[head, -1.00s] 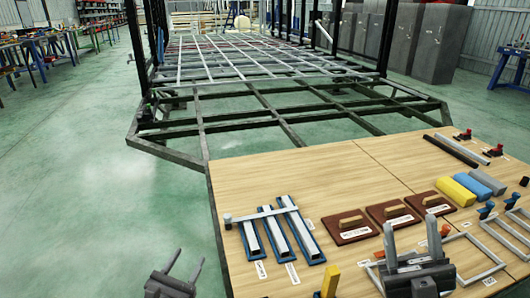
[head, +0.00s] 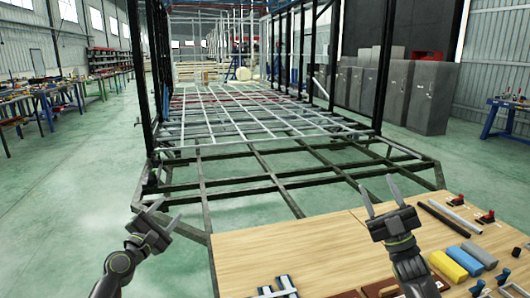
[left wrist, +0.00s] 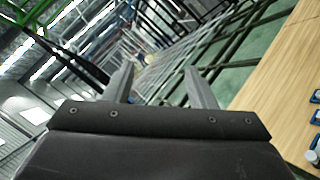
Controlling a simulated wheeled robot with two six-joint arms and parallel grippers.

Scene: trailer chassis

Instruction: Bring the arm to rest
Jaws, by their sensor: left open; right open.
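My left gripper (head: 158,213) is open and empty, raised in front of the table's left edge and the near end of the chassis in the head view. Its two fingers (left wrist: 160,88) also show apart in the left wrist view, with nothing between them. My right gripper (head: 381,197) is open and empty, held above the wooden table near its far edge, with its fingers pointing up and away. The forearms of both arms come in from the bottom of the head view.
The wooden table (head: 290,245) carries a yellow block (head: 447,265), a blue block (head: 463,262), a grey block (head: 479,256), a dark bar (head: 435,219) and red-and-black clamps (head: 486,217). Beyond stands the trailer chassis frame (head: 240,188). Green floor (head: 90,195) is open at left.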

